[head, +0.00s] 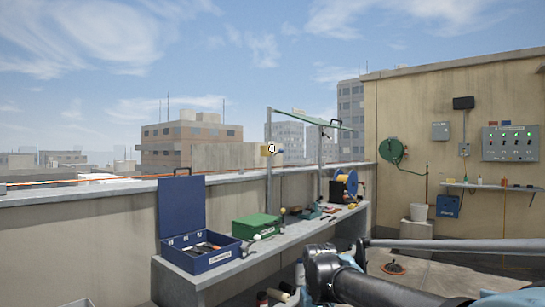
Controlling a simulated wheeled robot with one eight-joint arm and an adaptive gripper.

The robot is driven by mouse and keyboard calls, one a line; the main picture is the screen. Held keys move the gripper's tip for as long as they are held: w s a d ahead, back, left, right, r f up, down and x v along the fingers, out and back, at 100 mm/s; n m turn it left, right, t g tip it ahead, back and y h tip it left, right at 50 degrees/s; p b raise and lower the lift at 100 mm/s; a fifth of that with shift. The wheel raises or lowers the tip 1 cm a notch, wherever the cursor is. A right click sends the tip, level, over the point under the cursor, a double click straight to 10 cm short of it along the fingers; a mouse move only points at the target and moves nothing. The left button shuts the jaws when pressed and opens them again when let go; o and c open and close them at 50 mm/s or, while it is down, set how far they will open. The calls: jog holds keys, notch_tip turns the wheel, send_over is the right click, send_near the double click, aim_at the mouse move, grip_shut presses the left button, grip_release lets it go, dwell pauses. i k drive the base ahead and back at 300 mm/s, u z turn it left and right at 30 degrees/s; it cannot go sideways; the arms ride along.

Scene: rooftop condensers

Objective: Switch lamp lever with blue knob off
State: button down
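A small yellow fixture (264,151) with a round white face (271,148) is on the metal post above the workbench. A small blue part (280,152), possibly a knob, shows at its right side. It is too small to tell a lever, its position, or whether a lamp is lit. Part of my arm (325,268) crosses the lower right, in front of the bench. My gripper cannot be made out.
The workbench (215,272) along the parapet holds an open blue toolbox (205,250), a green case (256,226) and an orange cable reel (344,187). A grey panel (510,143) with small lights is on the right wall, above a shelf. Floor shows beyond my arm.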

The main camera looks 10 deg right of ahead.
aim_at(281, 151)
jog(key=u, duration=0.05)
jog(key=i, duration=1)
jog(key=z, duration=0.05)
